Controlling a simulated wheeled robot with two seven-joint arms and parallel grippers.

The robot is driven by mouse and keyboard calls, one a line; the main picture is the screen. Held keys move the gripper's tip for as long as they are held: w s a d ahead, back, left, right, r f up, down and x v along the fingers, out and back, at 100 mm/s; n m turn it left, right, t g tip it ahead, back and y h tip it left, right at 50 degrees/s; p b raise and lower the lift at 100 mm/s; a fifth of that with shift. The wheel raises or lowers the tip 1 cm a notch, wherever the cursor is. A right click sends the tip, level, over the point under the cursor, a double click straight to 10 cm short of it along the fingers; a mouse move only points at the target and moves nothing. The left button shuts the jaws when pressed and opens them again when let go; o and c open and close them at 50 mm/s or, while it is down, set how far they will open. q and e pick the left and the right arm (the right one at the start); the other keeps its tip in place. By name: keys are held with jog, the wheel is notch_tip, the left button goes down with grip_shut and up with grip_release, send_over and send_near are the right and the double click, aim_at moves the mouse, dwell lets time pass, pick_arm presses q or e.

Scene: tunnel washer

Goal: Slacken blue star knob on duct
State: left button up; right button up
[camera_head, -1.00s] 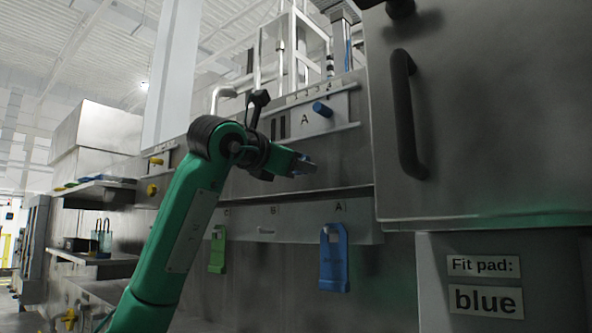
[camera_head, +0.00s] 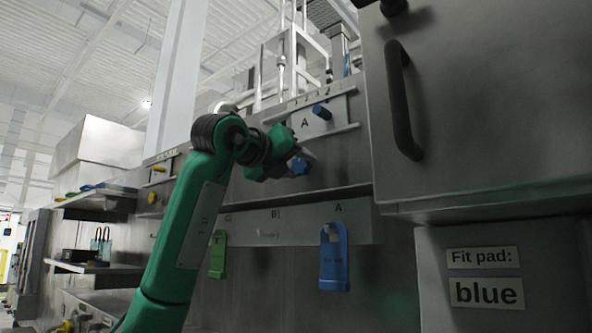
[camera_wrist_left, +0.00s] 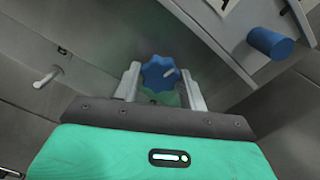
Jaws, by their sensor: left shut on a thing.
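The blue star knob (camera_head: 300,166) is on the grey metal duct, just in front of my left gripper in the head view. My left gripper (camera_head: 306,158) reaches it from the left on a green arm. In the left wrist view the star knob (camera_wrist_left: 159,73) sits between the two metal fingers of the left gripper (camera_wrist_left: 160,84), which are shut on it. My right gripper is not in view.
A blue cylindrical peg (camera_head: 321,112) sticks out beside the letter A above the knob. A blue tag (camera_head: 335,262) and a green tag (camera_head: 218,256) hang below. A steel cabinet with a black handle (camera_head: 403,100) stands close on the right. Yellow knobs (camera_head: 153,198) are further left.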

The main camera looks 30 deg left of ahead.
pick_arm(q)
jog(key=shift+w+f+n+b, duration=0.15)
jog(key=shift+n+b, duration=0.2)
jog(key=shift+n, duration=0.75)
jog(key=o, duration=1)
jog(key=shift+c, duration=0.2)
jog(key=shift+s, duration=0.25)
jog(key=s+a+b, duration=0.1)
jog(key=s+b, duration=0.3)
jog(key=s, duration=0.9)
jog(key=shift+s+b, duration=0.25)
jog(key=shift+b, duration=0.1)
